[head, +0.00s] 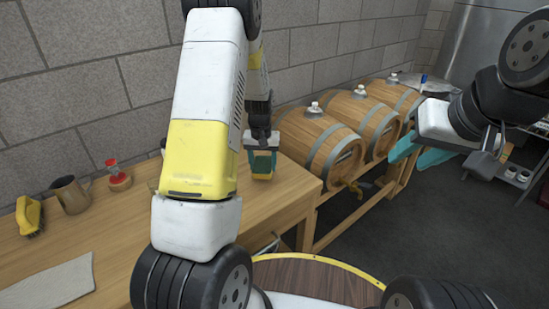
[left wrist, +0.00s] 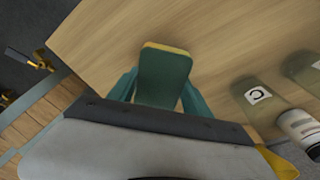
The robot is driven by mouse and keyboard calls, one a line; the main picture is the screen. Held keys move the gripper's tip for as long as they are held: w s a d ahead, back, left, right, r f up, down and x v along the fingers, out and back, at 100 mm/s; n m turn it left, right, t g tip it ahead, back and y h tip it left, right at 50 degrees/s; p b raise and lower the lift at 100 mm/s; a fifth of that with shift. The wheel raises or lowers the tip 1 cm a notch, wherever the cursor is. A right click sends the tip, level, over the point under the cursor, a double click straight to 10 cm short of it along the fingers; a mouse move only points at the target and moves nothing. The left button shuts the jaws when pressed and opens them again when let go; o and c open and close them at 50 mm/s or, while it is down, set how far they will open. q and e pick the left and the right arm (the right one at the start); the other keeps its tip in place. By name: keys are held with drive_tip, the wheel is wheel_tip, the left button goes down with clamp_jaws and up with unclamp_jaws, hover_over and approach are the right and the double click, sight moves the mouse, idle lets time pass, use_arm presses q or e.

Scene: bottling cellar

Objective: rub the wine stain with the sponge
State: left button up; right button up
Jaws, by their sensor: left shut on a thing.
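My left gripper (head: 262,152) is shut on a sponge (head: 262,164), at the right part of the wooden bench (head: 285,192). In the left wrist view the sponge (left wrist: 165,78) is a dark green block with a yellow layer at its far edge. The teal fingers of the left gripper (left wrist: 160,95) press on its two sides. The yellow side faces the bench top; I cannot tell whether it touches the wood. No wine stain shows in either view; my left arm hides part of the bench. My right gripper (head: 420,153) is open and empty at the right, near the barrels.
A yellow brush (head: 30,215), a mug (head: 70,194), a red-topped item (head: 118,177) and a pale cloth (head: 50,285) lie on the left of the bench. Bottles (left wrist: 258,102) stand near the sponge in the wrist view. Barrels (head: 322,142) rest on a rack beyond the bench.

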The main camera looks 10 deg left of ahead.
use_arm(q)
drive_tip(key=shift+r, duration=2.2)
